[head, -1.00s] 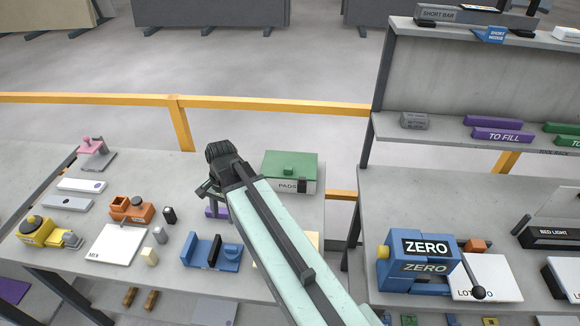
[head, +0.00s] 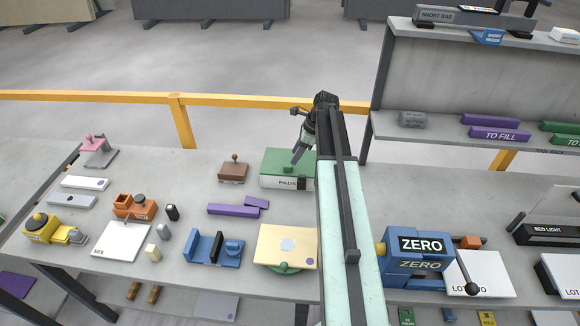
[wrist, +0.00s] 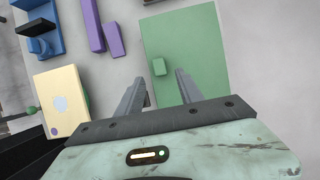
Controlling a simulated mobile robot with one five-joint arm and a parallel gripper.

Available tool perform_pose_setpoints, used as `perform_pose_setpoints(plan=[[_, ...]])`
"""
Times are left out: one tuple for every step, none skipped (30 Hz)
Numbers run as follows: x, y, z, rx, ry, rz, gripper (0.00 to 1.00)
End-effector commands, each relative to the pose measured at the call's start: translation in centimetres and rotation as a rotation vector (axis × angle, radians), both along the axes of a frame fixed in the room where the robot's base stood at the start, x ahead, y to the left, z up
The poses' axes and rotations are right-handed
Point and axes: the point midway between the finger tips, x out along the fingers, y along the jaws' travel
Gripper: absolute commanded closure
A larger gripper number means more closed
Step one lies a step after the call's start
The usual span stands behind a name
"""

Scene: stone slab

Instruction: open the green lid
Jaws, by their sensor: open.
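The green lid (head: 272,157) lies flat and closed on the white PADS box (head: 287,183) at the back of the left slab. A small green knob (head: 288,169) stands on it. My gripper (head: 296,160) hangs over the lid, pointing down, with part of the lid's right side hidden behind my arm. In the wrist view the lid (wrist: 205,45) fills the upper middle. Its knob (wrist: 158,66) shows just beyond the gap between the spread fingers of my gripper (wrist: 160,78). The fingers are open and empty; I cannot tell their height above the lid.
A brown stamp-like block (head: 233,172) stands left of the box, and purple bars (head: 233,210) lie in front of it. A cream plate (head: 288,243) and a blue holder (head: 205,247) are nearer. The blue ZERO device (head: 415,265) stands on the right bench.

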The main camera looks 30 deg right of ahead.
Motion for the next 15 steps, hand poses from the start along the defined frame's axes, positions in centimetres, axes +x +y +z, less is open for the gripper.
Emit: perform_pose_setpoints(plan=[[0.2,0.3,-1.5,0.0,0.0,0.001,0.56],[0.3,0.4,-2.0,0.0,-0.001,0.002,0.56],[0.5,0.6,-2.8,0.0,-0.001,0.002,0.56],[0.6,0.8,-3.3,0.0,-0.001,0.002,0.56],[0.7,1.0,-3.9,0.0,-0.001,0.002,0.56],[0.9,1.2,-4.5,0.0,0.0,0.001,0.56],[1.0,1.3,-5.0,0.0,0.0,0.001,0.56],[1.1,1.5,-5.4,0.0,0.0,0.001,0.56],[1.3,1.7,-5.8,0.0,0.0,0.001,0.56],[1.3,1.8,-6.0,0.0,0.0,0.001,0.56],[1.4,1.9,-6.1,-0.001,0.0,0.001,0.56],[1.5,1.9,-6.1,-0.001,0.0,0.001,0.56],[1.5,2.0,-6.1,-0.001,0.0,0.001,0.56],[1.5,2.0,-6.0,-0.001,0.0,0.001,0.56],[1.5,2.0,-5.9,-0.001,0.0,0.001,0.56]])
